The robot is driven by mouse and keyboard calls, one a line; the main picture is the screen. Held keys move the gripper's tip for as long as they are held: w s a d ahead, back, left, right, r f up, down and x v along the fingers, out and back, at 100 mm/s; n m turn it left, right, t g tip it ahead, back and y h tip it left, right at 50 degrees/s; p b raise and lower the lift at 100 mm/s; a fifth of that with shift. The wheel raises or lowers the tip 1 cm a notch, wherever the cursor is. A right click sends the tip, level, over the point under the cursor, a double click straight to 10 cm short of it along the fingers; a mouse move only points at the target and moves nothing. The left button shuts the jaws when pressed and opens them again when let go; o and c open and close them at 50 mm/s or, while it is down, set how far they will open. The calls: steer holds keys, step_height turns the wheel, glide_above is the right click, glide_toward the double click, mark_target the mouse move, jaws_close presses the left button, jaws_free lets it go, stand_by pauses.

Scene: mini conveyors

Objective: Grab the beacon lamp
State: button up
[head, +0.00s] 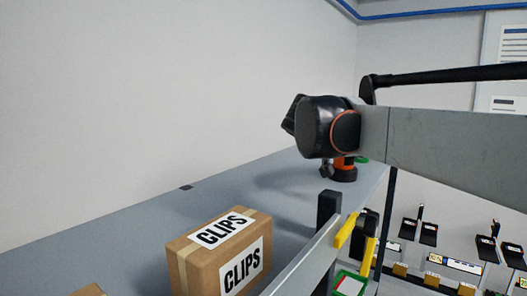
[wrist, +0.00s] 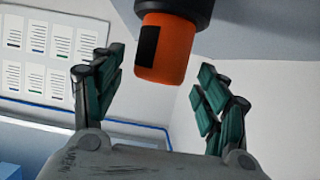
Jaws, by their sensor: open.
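The beacon lamp is orange with a black base. In the head view the lamp (head: 344,164) stands on the grey shelf top, partly hidden behind my arm's wrist. In the wrist view, which looks upside down, the lamp (wrist: 166,52) hangs from the top centre with a dark patch on its orange side. My gripper (wrist: 160,66) is open, with one green-padded finger on each side of the lamp and a visible gap to both. In the head view my gripper (head: 326,170) is a small dark shape beside the lamp, mostly hidden by the wrist.
A cardboard CLIPS box (head: 217,252) stands on the grey shelf (head: 120,245) in front. A dark post (head: 328,210) and yellow-handled tools (head: 358,235) are at the shelf's right edge. The shelf's left part is mostly clear.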

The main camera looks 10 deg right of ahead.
steer(key=x, duration=0.2)
steer(key=shift+w+d+f, duration=0.1)
steer(key=shift+w+d, duration=0.1)
steer(key=shift+s+a, duration=0.1)
steer(key=shift+c, duration=0.9)
steer(key=c, duration=1.1)
steer(key=shift+o, duration=0.2)
